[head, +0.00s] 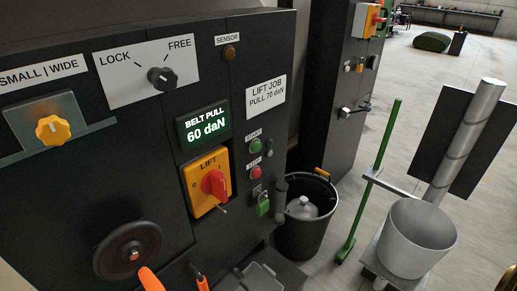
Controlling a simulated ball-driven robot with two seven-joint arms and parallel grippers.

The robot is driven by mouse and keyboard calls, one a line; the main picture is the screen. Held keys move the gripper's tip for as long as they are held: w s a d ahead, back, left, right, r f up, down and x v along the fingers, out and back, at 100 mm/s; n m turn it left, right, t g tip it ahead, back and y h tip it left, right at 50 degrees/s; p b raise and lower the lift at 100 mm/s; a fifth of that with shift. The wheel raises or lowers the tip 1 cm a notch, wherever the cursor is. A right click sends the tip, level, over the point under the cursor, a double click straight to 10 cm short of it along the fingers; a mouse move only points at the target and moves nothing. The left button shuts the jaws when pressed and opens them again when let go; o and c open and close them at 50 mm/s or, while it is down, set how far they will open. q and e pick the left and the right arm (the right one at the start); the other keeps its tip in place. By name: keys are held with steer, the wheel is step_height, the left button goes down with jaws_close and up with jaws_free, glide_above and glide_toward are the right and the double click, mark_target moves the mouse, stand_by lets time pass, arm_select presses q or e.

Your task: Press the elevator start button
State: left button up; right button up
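The green start button (255,146) sits on the front of the dark control cabinet (110,190), under a small START label. A small greenish lamp or fitting (268,143) is just right of it. The red stop button (255,173) is below it under a STOP label. A red rotary LIFT switch (214,183) on a yellow plate is to the left. A green display (204,127) reads BELT PULL 60 daN, and a white card (265,91) reads LIFT JOB PULL 70 daN. Neither gripper can be made out in the head view, and nothing covers the start button.
The cabinet also carries a yellow knob (53,130), a LOCK/FREE knob (161,78) and a black handwheel (127,251). A black bin (308,215) and a grey bucket (417,235) stand right; open floor lies beyond.

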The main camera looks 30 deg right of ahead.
jaws_close()
stand_by(1.4)
